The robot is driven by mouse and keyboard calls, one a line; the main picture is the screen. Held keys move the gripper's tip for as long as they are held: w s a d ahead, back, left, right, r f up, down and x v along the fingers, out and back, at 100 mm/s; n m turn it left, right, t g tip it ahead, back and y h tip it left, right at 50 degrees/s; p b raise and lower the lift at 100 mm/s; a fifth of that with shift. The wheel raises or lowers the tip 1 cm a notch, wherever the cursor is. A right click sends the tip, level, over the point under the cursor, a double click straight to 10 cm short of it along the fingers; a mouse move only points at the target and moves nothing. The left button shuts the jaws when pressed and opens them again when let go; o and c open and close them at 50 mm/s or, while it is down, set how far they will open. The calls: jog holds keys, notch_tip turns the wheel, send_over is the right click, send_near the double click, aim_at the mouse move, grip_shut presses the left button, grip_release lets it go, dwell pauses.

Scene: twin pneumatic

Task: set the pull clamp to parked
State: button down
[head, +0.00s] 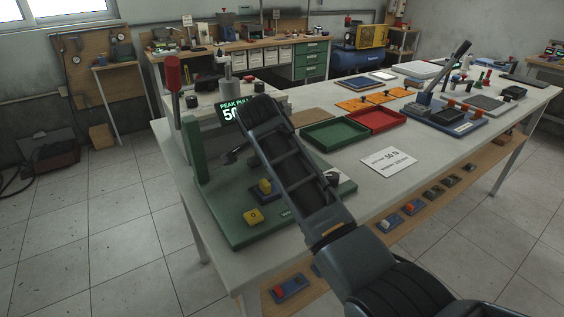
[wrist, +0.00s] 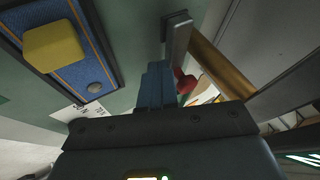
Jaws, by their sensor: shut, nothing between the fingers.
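The green test stand (head: 235,225) stands on the near left of the bench, with a green upright and a tall red-handled lever (head: 173,75). Its display (head: 229,113) reads PEAK PULL with a partly hidden number. I cannot tell for certain which part is the pull clamp; my arm covers much of the stand. In the wrist view my gripper (wrist: 159,78) is shut and empty, with its blue-grey fingers close beside a metal bar (wrist: 180,42). A red knob (wrist: 185,82) lies just right of the fingertips; contact is unclear. My gripper is not clearly visible in the head view.
A yellow block (wrist: 54,45) sits on a blue plate at the wrist view's upper left. Green (head: 335,135) and red (head: 375,121) trays and a white 50 N card (head: 389,160) lie right of the stand. A blue lever device (head: 444,112) stands farther right.

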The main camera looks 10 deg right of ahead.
jog(key=shift+w+a+f+m+h+b, duration=0.1)
jog(key=shift+w+a+m+h+b, duration=0.35)
jog(key=shift+m, duration=0.25)
jog(key=shift+w+a+b, duration=0.2)
jog(key=shift+w+b, duration=0.2)
